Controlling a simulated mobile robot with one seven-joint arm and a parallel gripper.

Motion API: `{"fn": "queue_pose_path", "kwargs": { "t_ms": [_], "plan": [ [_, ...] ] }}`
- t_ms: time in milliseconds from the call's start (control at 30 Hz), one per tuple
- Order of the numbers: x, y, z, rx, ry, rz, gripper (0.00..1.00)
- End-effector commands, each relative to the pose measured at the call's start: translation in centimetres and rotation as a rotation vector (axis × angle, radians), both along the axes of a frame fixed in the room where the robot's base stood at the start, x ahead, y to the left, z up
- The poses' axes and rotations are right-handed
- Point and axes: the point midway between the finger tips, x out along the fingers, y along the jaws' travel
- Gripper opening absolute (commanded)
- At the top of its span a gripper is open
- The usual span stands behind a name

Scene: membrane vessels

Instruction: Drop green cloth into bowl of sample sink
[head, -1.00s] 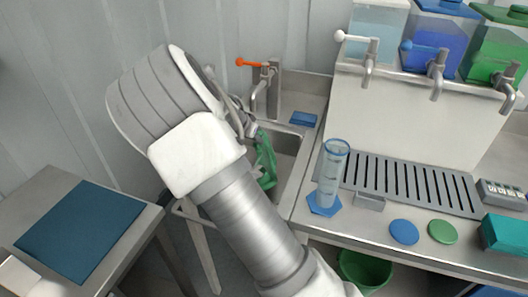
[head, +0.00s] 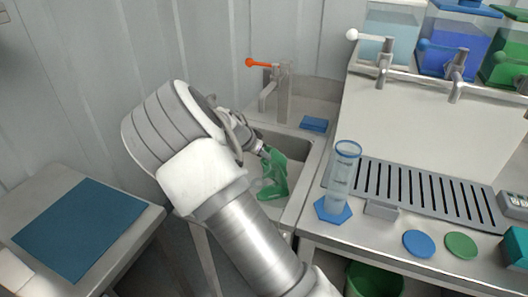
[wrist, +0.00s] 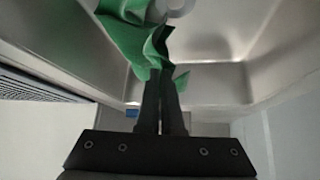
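The green cloth (head: 274,174) hangs crumpled from my gripper (head: 264,152) over the sink bowl (head: 295,148) in the head view. In the wrist view the cloth (wrist: 140,32) bunches at the tips of the two dark fingers of my gripper (wrist: 161,78), which are close together on it. The metal walls and floor of the sink bowl (wrist: 205,82) show around and behind the cloth. My arm hides the left part of the sink in the head view. I cannot tell whether the cloth touches the bowl.
A tap with an orange lever (head: 262,64) stands behind the bowl. A blue sponge-like block (head: 314,124) lies on the sink's back right rim. A clear cylinder with a blue hexagonal base (head: 340,180) stands on the counter right of the sink. A green bin (head: 372,280) is below.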

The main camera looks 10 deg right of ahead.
Motion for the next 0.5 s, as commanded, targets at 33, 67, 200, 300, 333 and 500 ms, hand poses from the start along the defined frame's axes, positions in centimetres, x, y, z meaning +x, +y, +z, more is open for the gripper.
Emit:
{"fn": "queue_pose_path", "kwargs": {
  "t_ms": [33,67,200,300,333,500],
  "plan": [
    [0.0,-0.02,-0.2,0.0,0.0,0.0,0.0],
    [0.0,-0.01,-0.21,0.0,0.0,0.0,0.0],
    [0.0,-0.01,-0.14,0.001,-0.001,0.001,0.0],
    [0.0,-0.01,-0.14,0.001,-0.001,0.001,0.12],
    [0.01,0.0,-0.14,0.001,-0.001,0.001,0.17],
    [0.01,0.0,-0.14,0.001,-0.001,0.001,0.38]
  ]
}}
